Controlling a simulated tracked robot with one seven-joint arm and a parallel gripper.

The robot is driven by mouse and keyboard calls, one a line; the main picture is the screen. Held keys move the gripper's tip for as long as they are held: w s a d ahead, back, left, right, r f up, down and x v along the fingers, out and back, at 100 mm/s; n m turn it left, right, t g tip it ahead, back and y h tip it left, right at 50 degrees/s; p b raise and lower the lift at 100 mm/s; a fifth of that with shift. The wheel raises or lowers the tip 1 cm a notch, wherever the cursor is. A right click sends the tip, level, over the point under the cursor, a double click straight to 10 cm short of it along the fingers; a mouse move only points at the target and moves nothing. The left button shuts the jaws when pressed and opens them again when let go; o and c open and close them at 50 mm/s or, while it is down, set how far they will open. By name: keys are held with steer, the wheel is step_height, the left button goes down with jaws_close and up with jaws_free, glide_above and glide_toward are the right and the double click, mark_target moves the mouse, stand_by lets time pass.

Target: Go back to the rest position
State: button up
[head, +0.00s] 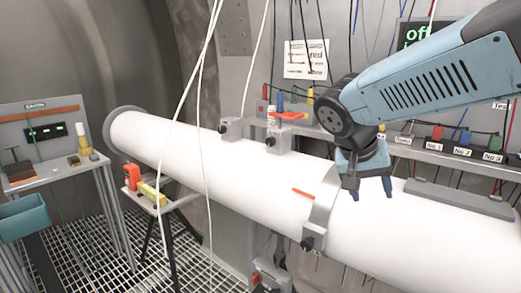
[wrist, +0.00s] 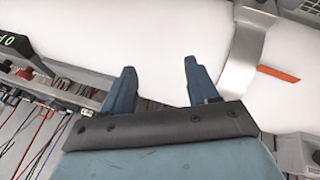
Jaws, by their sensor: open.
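My gripper (head: 373,190) is open and empty, with its two blue fingers pointing down in front of the large white pipe (head: 430,235). In the wrist view the fingers (wrist: 155,85) stand apart with the white pipe (wrist: 140,30) behind them. I cannot tell how far the fingertips are from the pipe. A grey metal band (head: 321,215) circles the pipe to the left of the gripper. A short orange strip (head: 303,193) is on the pipe beside the band, and it also shows in the wrist view (wrist: 278,74).
A shelf behind the pipe holds a red-handled tool (head: 289,115) and labelled boxes (head: 435,146). White cables (head: 203,120) hang in front of the pipe. A small stand (head: 160,200) carries orange and yellow items. A side table (head: 50,170) and teal bin (head: 24,218) are at the left.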

steer(key=s+r+n+t+y, duration=0.1)
steer(key=s+n+t+y, duration=0.2)
steer(key=s, duration=0.4)
steer(key=shift+d+n+y, duration=0.3)
steer(key=shift+n+y, duration=0.2)
steer(key=shift+y, duration=0.6)
steer(key=shift+r, duration=0.1)
